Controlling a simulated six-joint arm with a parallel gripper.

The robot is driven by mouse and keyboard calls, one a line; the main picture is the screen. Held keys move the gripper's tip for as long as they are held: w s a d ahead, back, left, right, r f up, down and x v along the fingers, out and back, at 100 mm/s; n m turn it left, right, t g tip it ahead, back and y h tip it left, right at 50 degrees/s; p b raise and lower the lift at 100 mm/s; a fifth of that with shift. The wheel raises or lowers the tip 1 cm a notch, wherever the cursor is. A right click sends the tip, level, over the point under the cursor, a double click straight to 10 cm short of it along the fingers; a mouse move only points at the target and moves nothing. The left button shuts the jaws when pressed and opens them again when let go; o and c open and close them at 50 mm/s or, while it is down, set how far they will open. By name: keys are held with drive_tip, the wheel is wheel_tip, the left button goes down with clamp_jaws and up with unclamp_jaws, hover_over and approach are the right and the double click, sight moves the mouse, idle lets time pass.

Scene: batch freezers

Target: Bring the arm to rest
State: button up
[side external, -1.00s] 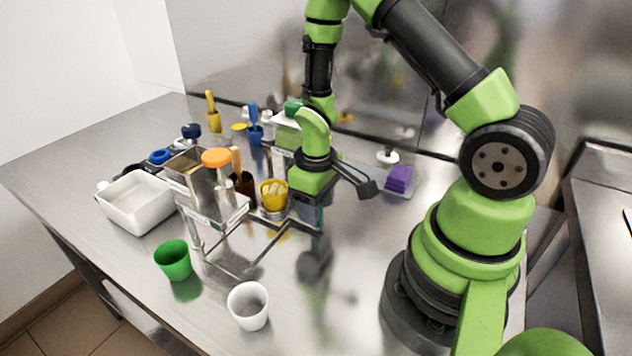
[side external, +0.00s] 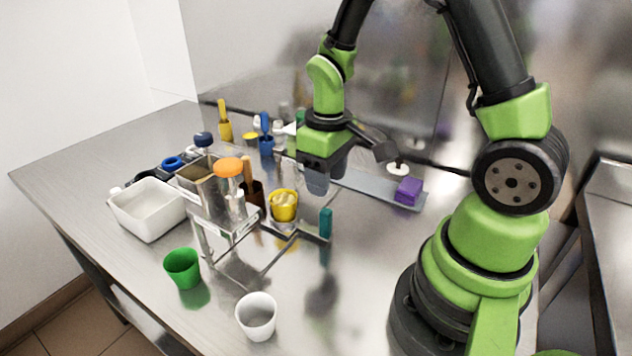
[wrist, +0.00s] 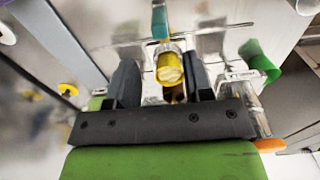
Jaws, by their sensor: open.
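My gripper (side external: 318,182) points down above the steel table, in front of the purple block. In the wrist view its two dark fingers (wrist: 162,82) stand apart with nothing held between them. A teal upright piece (side external: 326,223) stands at the end of the metal rack's frame, below and apart from the fingers; it also shows in the wrist view (wrist: 159,22). The yellow cup (side external: 284,207) with pale contents is left of the gripper; in the wrist view the cup (wrist: 169,66) appears beyond the gap between the fingers.
A metal rack (side external: 226,232) holds an orange-capped container (side external: 229,170). A white tub (side external: 150,225), a green cup (side external: 182,268) and a white cup (side external: 256,316) stand around it. A purple block (side external: 408,191) sits on a tray behind. Free room is above the table's right front.

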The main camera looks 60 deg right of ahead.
drive_tip(key=s+a+r+m+t+y, duration=0.1)
drive_tip(key=s+a+r+m+t, duration=0.1)
drive_tip(key=r, duration=0.7)
drive_tip(key=s+a+r+m+t+y, duration=0.1)
drive_tip(key=s+a+r+m+t, duration=0.1)
drive_tip(key=s+a+r+t, duration=0.3)
drive_tip(key=s+r, duration=0.3)
drive_tip(key=r, duration=0.1)
drive_tip(key=shift+a+r, duration=0.25)
drive_tip(key=shift+a, duration=0.1)
